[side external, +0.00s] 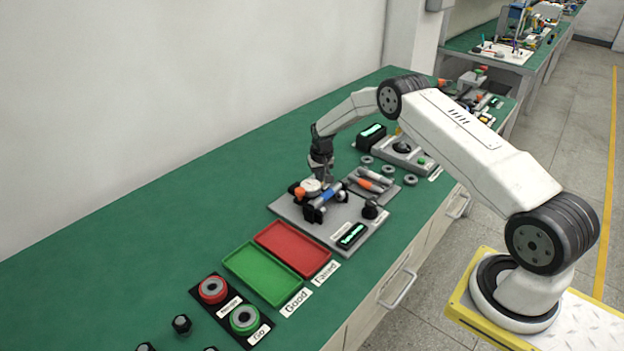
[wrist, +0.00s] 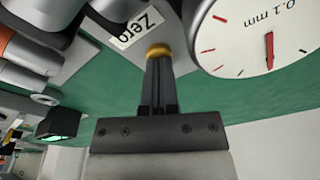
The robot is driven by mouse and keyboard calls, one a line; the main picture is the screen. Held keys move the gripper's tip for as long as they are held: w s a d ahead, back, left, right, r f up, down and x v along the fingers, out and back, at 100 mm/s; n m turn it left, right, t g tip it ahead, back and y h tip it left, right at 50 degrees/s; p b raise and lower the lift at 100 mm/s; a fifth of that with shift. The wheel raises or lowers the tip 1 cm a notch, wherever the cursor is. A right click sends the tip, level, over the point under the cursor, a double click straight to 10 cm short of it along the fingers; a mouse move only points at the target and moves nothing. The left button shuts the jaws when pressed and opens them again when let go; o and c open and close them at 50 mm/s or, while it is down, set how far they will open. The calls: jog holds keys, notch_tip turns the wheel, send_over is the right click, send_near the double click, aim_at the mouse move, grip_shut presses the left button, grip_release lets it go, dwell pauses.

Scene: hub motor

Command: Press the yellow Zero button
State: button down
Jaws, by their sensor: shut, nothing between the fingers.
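The yellow Zero button (wrist: 158,50) shows in the wrist view, right at the tips of my gripper (wrist: 158,62). The fingers are shut with nothing between them. The tips overlap the button's near edge in the picture; I cannot tell whether it is pressed in. A white label reading "Zero" (wrist: 137,28) lies beside the button. In the side view my gripper (side external: 322,178) points down over the grey fixture plate (side external: 290,212), by the dial gauge (side external: 311,186). The button is not clearly visible there.
The gauge's white dial (wrist: 262,35), marked 0.1 mm, is close to the right of the fingers in the wrist view. A red tray (side external: 292,250) and a green tray (side external: 262,274) lie beside the fixture. Small displays and rings stand behind it.

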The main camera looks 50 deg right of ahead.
jog(key=shift+r, duration=3.5)
notch_tip(320, 180, up, 7)
jog(key=shift+a, duration=0.15)
